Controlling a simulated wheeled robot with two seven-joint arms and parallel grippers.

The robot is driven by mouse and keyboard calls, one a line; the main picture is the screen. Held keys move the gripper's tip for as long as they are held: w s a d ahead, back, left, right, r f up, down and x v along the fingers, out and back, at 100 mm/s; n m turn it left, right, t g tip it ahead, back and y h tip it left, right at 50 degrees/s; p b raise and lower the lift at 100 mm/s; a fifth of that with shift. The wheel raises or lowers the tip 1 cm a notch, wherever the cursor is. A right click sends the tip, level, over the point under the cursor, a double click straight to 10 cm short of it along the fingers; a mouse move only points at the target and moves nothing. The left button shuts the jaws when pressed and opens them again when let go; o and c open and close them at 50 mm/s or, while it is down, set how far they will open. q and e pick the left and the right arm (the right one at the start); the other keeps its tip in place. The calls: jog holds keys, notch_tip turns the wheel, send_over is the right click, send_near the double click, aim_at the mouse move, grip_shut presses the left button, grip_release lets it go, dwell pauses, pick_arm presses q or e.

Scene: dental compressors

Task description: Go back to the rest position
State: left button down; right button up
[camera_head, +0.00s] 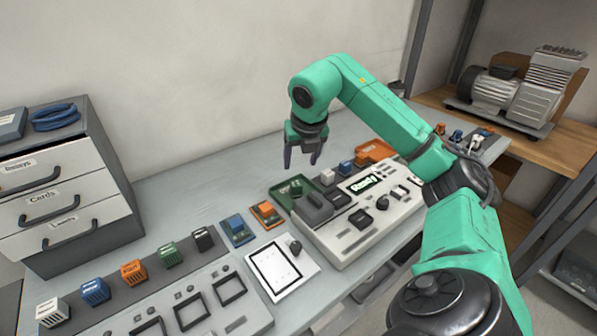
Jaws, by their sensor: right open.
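My right arm comes in from the lower right and arches over the bench in the head view. My right gripper (302,160) hangs from it, fingers pointing down, open and empty. It is above the back part of the bench, behind the grey control device (350,232) with its lit green display (363,183). My left gripper is not in view.
A drawer cabinet (112,205) stands at the left with a blue coil (55,116) on top. Several coloured modules, including an orange one (133,272), line the bench (190,192). A compressor (515,95) sits on a wooden shelf at the right. The bench's back strip is partly clear.

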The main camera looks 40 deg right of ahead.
jog(key=shift+s+r, duration=0.1)
jog(key=shift+r, duration=0.2)
